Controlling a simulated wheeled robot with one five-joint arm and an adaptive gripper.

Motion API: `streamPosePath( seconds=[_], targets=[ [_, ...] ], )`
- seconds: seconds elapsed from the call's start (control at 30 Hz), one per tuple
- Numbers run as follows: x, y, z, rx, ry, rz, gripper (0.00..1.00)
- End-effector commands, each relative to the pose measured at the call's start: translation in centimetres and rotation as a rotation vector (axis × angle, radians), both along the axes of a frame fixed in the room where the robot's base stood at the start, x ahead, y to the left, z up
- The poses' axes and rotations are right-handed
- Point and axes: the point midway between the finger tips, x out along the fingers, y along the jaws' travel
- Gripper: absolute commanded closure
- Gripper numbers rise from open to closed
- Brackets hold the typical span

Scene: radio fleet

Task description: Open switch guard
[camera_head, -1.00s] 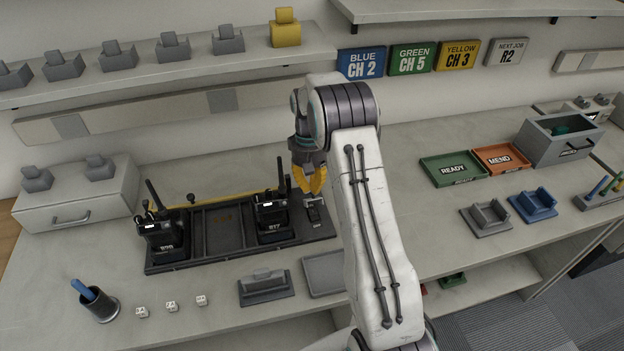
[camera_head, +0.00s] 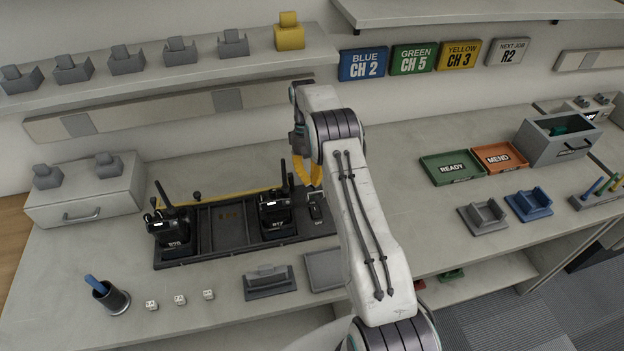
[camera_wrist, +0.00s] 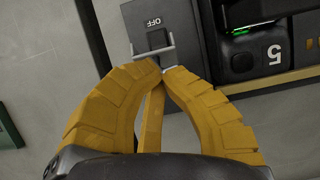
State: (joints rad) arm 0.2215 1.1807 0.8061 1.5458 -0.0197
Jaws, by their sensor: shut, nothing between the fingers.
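The switch unit (camera_head: 318,212) sits at the right end of the black radio rack. In the wrist view, its dark panel is marked OFF, with a black switch (camera_wrist: 157,39). A thin grey guard frame (camera_wrist: 150,53) crosses the panel beside the switch. My gripper (camera_wrist: 163,72) has yellow fingers that meet at the tips, with nothing between them. The tips are right at the guard's bar; I cannot tell whether they touch it. In the head view, my gripper (camera_head: 316,187) is over the switch unit and partly hidden by my arm.
Two black radios (camera_head: 174,232) (camera_head: 274,215) stand in the rack (camera_head: 226,228); the one with a green light is close to my gripper in the wrist view. A grey cradle (camera_head: 270,283) and a flat tray (camera_head: 325,270) lie in front.

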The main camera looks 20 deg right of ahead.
Motion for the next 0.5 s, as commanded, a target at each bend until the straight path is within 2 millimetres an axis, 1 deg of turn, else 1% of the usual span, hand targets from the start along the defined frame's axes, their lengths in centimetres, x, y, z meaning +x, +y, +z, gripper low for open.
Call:
streamPosePath(
  seconds=[0.03,0.43,0.47,0.5],
  targets=[
    [-0.12,-0.21,-0.52,0.001,0.005,-0.004,1.00],
    [-0.15,-0.19,-0.62,0.002,0.009,-0.004,1.00],
    [-0.15,-0.19,-0.62,0.002,0.009,-0.004,0.99],
    [-0.17,-0.19,-0.62,0.002,0.009,-0.004,0.95]
  ],
)
